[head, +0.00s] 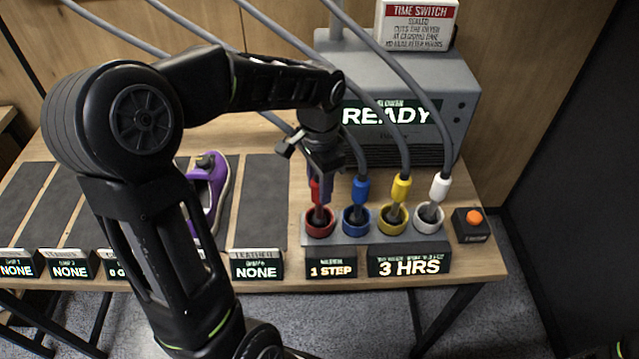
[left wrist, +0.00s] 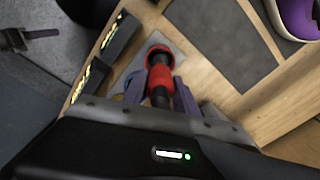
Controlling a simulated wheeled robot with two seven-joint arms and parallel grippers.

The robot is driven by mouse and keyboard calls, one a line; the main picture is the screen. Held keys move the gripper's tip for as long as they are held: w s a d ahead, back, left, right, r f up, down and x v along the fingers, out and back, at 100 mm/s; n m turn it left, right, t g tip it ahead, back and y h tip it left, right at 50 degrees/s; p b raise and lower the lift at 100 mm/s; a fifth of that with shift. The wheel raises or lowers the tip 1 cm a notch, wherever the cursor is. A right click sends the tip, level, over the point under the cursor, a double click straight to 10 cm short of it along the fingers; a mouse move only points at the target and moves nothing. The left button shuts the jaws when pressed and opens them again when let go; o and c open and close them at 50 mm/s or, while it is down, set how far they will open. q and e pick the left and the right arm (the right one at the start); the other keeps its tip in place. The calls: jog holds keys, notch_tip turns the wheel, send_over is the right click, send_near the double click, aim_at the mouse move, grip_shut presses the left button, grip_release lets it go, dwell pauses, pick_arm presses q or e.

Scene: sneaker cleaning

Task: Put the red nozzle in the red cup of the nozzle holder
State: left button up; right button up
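The red nozzle (head: 316,191) stands nearly upright with its dark tip at the mouth of the red cup (head: 319,224), the leftmost in the row. My left gripper (head: 320,186) reaches down from above, its purple-grey fingers at the nozzle's collar. In the left wrist view the red collar (left wrist: 160,78) sits between the two fingers, which lie against its sides. The red cup (left wrist: 158,49) shows just beyond the tip there. How deep the tip sits is hard to see.
Blue (head: 360,188), yellow (head: 400,189) and white (head: 439,187) nozzles stand in cups to the right, their hoses running overhead. The grey blower box (head: 458,95) reads READY. An orange button (head: 473,218) is at right. A purple sneaker (head: 216,182) lies on the left.

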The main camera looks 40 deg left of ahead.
pick_arm(q)
jog(key=o, duration=0.4)
jog(key=shift+c, duration=0.2)
jog(key=shift+r, duration=0.1)
notch_tip(320, 180, up, 12)
jog(key=shift+r, duration=0.1)
dwell(1.0)
